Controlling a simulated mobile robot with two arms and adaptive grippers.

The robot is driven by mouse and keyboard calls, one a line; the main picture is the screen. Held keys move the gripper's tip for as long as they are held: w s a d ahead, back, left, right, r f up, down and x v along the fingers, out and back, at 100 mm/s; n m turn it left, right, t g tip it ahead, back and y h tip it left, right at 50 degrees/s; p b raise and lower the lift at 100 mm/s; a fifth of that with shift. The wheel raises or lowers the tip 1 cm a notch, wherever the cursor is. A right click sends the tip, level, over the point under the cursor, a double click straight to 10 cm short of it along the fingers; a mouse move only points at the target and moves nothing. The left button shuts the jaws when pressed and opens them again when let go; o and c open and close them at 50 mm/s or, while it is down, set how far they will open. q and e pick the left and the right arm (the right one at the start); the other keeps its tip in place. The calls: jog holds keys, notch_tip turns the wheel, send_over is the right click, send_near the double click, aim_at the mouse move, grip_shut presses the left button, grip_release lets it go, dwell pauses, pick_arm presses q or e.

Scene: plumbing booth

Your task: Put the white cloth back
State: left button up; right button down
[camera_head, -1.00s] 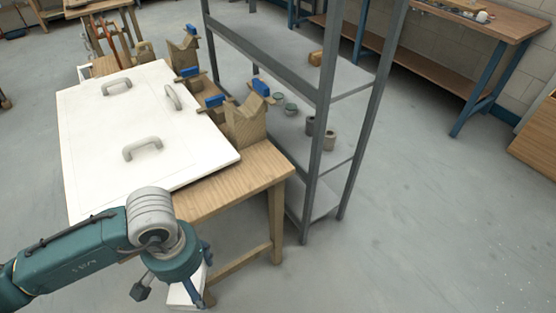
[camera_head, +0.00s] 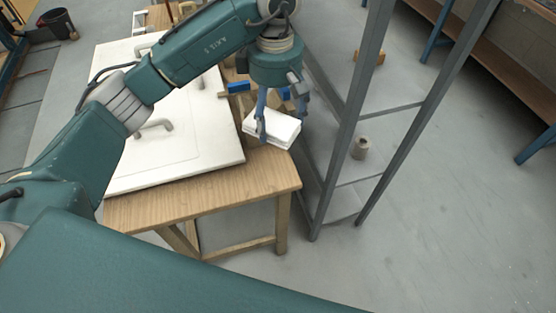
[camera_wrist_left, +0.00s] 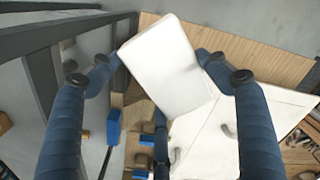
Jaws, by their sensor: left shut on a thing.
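The white cloth (camera_head: 274,127) is a folded, block-like white bundle. My left gripper (camera_head: 282,120) is shut on it and holds it at the right end of the wooden table (camera_head: 215,190), near the shelf rack. In the left wrist view the cloth (camera_wrist_left: 172,65) sits tilted between the two blue fingers of the left gripper (camera_wrist_left: 160,70). I cannot tell whether the cloth touches the table top. My right gripper is not in view.
A large white panel with grey handles (camera_head: 180,155) lies on the table. Blue-topped clamps (camera_head: 238,87) stand behind the cloth. A grey metal shelf rack (camera_head: 345,125) stands close on the right, with a grey cup-like piece (camera_head: 359,148). The floor at right is clear.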

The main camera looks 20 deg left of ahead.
pick_arm(q)
jog(key=shift+w+d, duration=0.2)
notch_tip(320, 180, down, 6)
jog(key=r, duration=0.1)
jog(key=p, duration=0.2)
send_over(278, 172)
notch_tip(278, 172, down, 9)
jog(key=shift+f, duration=0.7)
notch_tip(278, 172, down, 4)
jog(key=shift+w+a+r+p, duration=0.1)
jog(key=shift+p, duration=0.25)
jog(key=o, duration=1)
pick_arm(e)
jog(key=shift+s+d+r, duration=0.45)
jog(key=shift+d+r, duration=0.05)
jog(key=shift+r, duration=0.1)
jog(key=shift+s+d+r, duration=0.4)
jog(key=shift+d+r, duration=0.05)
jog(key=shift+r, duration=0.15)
